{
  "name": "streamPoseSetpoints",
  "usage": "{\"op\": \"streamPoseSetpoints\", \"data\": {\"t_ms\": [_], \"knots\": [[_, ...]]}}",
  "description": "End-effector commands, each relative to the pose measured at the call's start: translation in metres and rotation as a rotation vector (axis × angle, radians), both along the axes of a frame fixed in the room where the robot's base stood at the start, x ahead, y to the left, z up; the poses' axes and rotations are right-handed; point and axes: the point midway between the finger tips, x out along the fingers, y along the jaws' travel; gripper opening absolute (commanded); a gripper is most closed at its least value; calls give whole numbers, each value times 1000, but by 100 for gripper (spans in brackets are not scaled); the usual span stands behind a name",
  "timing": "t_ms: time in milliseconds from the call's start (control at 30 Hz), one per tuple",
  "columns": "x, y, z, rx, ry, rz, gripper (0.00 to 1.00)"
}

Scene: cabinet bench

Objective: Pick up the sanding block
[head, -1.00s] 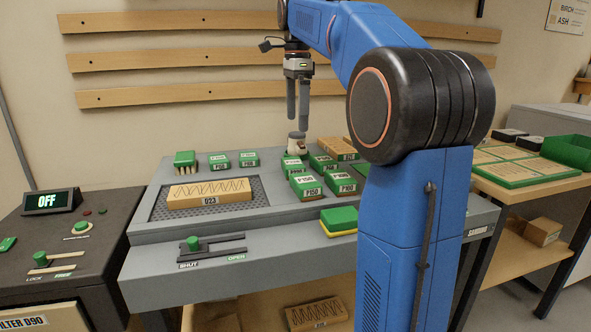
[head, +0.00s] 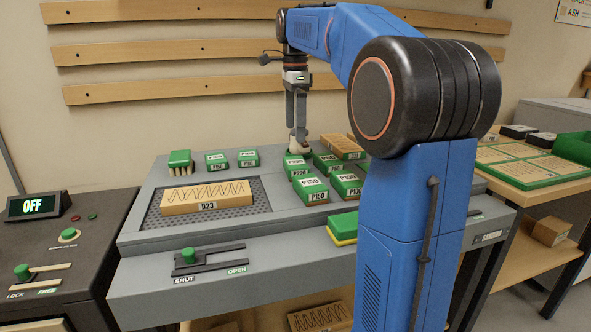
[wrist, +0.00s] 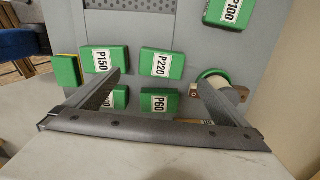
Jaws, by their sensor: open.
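Several green sanding blocks with white grit labels lie on the grey bench top; the pictures do not show which one is meant. The P150 block (head: 310,188) lies near the front of the group and also shows in the wrist view (wrist: 103,60). The P220 block (wrist: 162,62) and the P60 block (wrist: 160,102) lie beside it. My gripper (head: 297,138) is open and empty, pointing down at the back of the group. In the wrist view its fingers (wrist: 160,78) are spread, with the P220 and P60 blocks showing between them, apparently below.
A cream round-topped item (head: 300,145) stands close to my fingertips. A wooden block (head: 343,146) lies right of it. A D23 board (head: 208,197) lies on the perforated panel. A green-and-yellow block (head: 342,227) sits at the front. A green brush (head: 180,160) stands back left.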

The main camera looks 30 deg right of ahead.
Motion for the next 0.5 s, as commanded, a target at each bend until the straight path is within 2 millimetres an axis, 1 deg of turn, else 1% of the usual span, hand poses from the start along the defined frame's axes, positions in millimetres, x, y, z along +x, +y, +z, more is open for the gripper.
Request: {"op": "streamPoseSetpoints", "data": {"t_ms": [33,100,300,400,500], "knots": [[-1,0,-9,1,3,0,100],[-1,0,-22,1,3,0,100],[-1,0,-53,1,2,0,100],[0,0,-64,0,1,0,100],[0,0,-69,0,0,0,100]]}}
